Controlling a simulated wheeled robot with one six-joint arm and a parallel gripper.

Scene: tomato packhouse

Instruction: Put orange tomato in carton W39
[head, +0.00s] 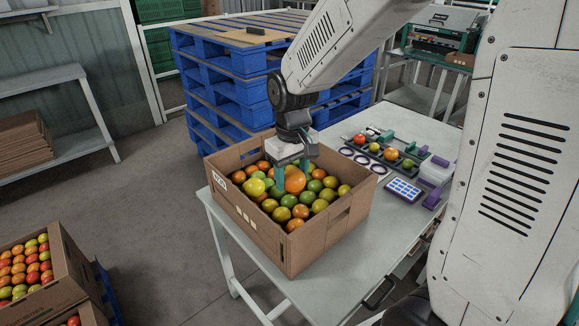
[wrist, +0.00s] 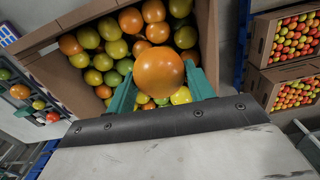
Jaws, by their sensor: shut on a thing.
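An orange tomato (wrist: 159,72) is held between the teal fingers of my gripper (wrist: 160,85). In the head view the orange tomato (head: 295,180) shows between the fingertips of my gripper (head: 292,178), over the open cardboard carton (head: 300,245). The carton holds many green, yellow and orange tomatoes and stands on the table. A white label is on its left side, too small to read as W39. In the wrist view the carton (wrist: 52,76) lies below the held tomato. I cannot tell whether the held tomato touches the ones beneath.
The grey table (head: 390,215) also bears a rack with several tomatoes (head: 380,152), dark rings (head: 362,160) and a blue-white pad (head: 404,189). Blue pallets (head: 225,80) stand behind.

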